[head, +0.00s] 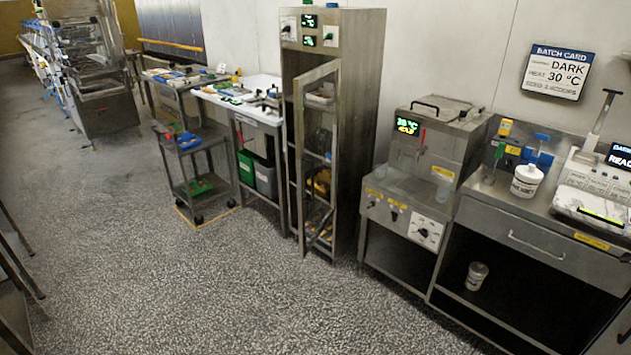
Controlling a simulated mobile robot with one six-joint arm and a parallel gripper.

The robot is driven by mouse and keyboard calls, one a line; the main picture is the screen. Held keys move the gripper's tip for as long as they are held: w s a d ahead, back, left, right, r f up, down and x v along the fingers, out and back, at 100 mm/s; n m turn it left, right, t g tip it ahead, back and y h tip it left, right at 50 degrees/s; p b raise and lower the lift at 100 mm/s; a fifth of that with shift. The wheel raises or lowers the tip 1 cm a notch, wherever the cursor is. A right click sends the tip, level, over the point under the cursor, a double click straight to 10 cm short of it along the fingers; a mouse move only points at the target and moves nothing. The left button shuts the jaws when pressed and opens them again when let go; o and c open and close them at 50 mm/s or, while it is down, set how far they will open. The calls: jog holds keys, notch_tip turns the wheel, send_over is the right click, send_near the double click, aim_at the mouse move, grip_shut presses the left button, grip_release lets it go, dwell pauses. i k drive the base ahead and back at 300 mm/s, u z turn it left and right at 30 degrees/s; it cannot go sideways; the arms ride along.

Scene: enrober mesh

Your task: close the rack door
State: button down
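The rack (363,110) is a tall steel cabinet standing against the wall near the middle of the head view. Its door (299,140) is a narrow steel frame with a see-through panel. The door stands partly open, its left edge swung out toward me and its right edge close to the cabinet's front right side. Shelves with dark and yellow items show inside and through the door. The hinges and any handle are too small to make out. My gripper is not in view.
Speckled floor (230,290) in front of the rack is clear. Left of it stand a white-topped table (250,82) and a wheeled cart (206,140). Right of it are a steel machine (440,150) and a counter (520,216). Dark metal legs (18,262) show at the left edge.

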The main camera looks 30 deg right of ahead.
aim_at(308, 78)
jog(key=i, duration=0.9)
jog(key=u, duration=0.05)
